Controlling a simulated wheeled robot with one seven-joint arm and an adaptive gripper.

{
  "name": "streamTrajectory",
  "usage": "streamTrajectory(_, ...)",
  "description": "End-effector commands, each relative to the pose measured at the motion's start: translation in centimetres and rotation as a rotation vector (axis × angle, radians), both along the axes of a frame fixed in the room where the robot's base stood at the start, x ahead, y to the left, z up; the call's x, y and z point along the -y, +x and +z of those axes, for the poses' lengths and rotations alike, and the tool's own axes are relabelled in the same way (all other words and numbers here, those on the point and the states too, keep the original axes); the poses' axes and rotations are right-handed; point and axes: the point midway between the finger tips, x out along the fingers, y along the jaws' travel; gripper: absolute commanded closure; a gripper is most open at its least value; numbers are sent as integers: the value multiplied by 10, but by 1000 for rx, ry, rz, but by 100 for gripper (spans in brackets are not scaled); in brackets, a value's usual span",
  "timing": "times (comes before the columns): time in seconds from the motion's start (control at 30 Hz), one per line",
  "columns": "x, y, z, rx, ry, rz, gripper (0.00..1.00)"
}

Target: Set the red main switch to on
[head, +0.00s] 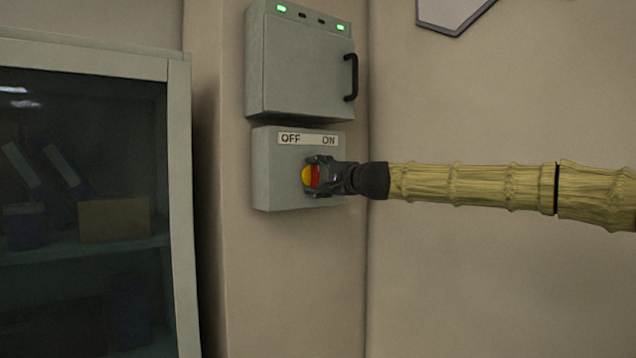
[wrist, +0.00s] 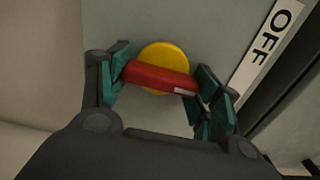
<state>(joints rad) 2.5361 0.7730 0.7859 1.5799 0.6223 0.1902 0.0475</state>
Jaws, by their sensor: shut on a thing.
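The red main switch (wrist: 160,78) is a red bar handle on a round yellow disc (wrist: 166,52), on a grey switch box. In the head view the red handle (head: 315,176) is partly hidden by my gripper (head: 322,176). The label strip (head: 308,139) above it reads OFF at left and ON at right. In the wrist view my gripper (wrist: 162,88) has its teal-padded fingers at the two ends of the red handle, shut on it. The handle's exact setting against the label is hard to tell.
The switch box (head: 268,170) is mounted on a wall column below a grey cabinet (head: 300,70) with a black handle and two green lights. A glass-fronted cupboard (head: 180,200) stands at left. The wall at right is bare around my arm.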

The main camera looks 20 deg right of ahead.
Motion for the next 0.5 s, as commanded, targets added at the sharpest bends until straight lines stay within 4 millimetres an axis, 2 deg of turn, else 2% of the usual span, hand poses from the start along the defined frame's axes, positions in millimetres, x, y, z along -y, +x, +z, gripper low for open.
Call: streamTrajectory(0.5,-1,0,-5,-163,445,0,60)
